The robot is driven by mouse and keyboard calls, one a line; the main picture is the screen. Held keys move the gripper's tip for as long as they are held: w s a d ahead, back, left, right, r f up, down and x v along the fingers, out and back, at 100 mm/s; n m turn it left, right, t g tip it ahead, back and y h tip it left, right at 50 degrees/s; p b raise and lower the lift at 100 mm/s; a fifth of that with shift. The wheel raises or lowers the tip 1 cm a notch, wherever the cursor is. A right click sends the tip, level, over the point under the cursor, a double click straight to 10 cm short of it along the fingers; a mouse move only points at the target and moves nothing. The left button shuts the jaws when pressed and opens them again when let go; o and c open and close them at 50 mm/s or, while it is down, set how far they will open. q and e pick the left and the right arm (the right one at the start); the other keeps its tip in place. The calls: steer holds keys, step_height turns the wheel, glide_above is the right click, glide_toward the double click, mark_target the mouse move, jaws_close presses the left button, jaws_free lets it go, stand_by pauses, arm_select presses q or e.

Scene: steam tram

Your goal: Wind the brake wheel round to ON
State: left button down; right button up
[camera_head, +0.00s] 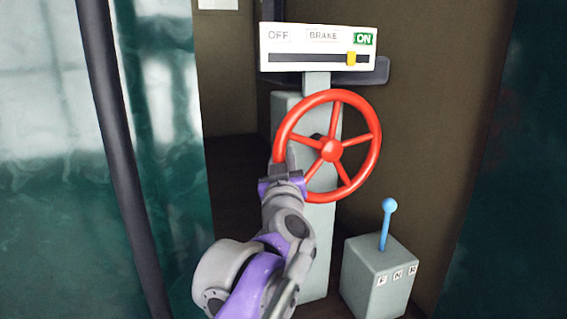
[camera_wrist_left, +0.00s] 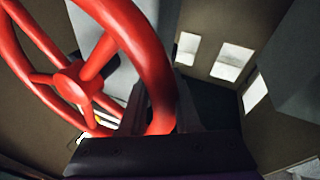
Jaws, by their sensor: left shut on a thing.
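The red brake wheel (camera_head: 331,150) is mounted on a grey pedestal (camera_head: 318,235) in the head view. Above it is a white brake gauge (camera_head: 300,44) marked OFF at left and ON in green at right. Its yellow marker (camera_head: 351,58) stands near the right end of the slot, just below the ON label. My left gripper (camera_head: 280,172) is shut on the rim at the wheel's lower left. The wrist view shows the red rim (camera_wrist_left: 150,60) running down between the fingers of my left gripper (camera_wrist_left: 160,118). My right gripper is not in view.
A grey box (camera_head: 378,278) with a blue-knobbed lever (camera_head: 388,222) and lettered tags stands at the lower right, near the pedestal. A dark pole (camera_head: 112,130) and a green glassy panel (camera_head: 165,120) are on the left. A brown wall is behind the wheel.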

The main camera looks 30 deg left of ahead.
arm_select(q)
steer(key=shift+r, duration=0.15)
stand_by(0.3)
steer(key=c, duration=0.9)
jaws_free()
steer(key=shift+s, duration=0.1)
steer(key=shift+s+d+f, duration=0.25)
steer(key=b+v, duration=0.2)
steer(key=v, duration=0.8)
steer(key=shift+r, duration=0.15)
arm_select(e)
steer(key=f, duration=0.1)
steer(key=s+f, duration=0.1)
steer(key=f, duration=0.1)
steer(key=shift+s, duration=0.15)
